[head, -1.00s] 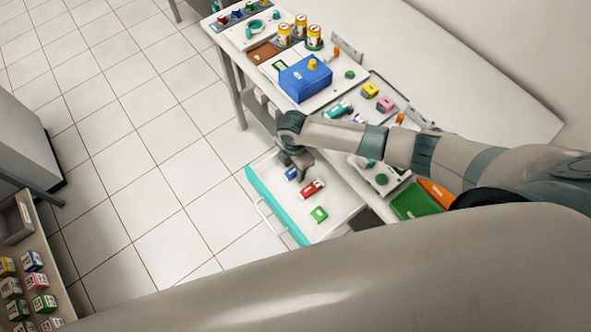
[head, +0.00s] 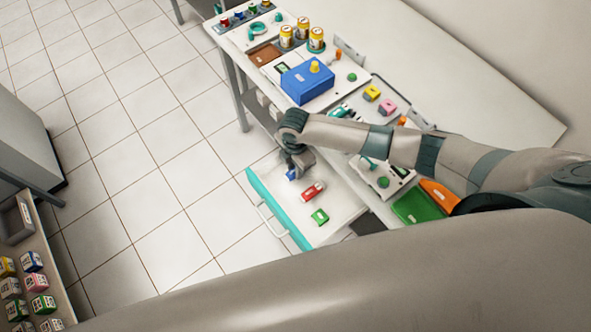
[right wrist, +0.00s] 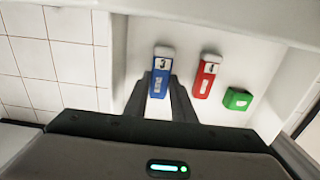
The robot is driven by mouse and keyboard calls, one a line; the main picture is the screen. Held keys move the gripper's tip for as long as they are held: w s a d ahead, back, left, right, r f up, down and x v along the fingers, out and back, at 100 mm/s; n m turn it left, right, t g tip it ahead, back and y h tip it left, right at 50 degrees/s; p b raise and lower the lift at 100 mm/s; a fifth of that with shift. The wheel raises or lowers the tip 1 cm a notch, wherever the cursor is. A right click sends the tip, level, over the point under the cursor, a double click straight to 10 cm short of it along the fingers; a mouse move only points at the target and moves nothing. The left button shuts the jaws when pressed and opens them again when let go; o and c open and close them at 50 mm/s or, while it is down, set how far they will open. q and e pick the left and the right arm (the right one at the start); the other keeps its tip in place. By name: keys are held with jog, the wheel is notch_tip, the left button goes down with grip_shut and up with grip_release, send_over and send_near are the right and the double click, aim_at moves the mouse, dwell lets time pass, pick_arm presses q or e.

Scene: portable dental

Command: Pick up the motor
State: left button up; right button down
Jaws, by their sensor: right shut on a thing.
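A white drawer with a teal front (head: 272,208) stands open and holds three small items in a row. The first is a blue block marked 3 (head: 291,174), which also shows in the right wrist view (right wrist: 162,73). Beside it lie a red block marked 4 (head: 313,191) and a green block (head: 320,216). I cannot tell by shape which one is the motor. My right gripper (head: 297,168) is down in the drawer, its fingers on both sides of the blue block and shut on it. The gripper hides part of that block. My left gripper is out of view.
The table behind the drawer carries a blue box (head: 307,82), yellow-labelled cans (head: 317,38), pink and yellow blocks and a green tray (head: 417,206). A shelf with several small boxes (head: 36,282) is at lower left. The tiled floor before the drawer is clear.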

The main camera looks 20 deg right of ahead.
notch_tip(320, 180, up, 7)
jog(key=shift+r+b, duration=0.15)
jog(key=shift+b, duration=0.75)
jog(key=shift+r, duration=0.5)
jog(key=s+d+r+m+b, duration=0.2)
jog(key=d+r+m+b, duration=0.1)
jog(key=r+m, duration=0.7)
jog(key=s+d+r+m+b, duration=0.2)
jog(key=d+r+m+b, duration=0.1)
jog(key=r+m, duration=0.7)
jog(key=shift+s+m+b, duration=0.25)
jog(key=shift+m+b, duration=0.5)
jog(key=shift+m, duration=0.25)
jog(key=shift+w, duration=0.1)
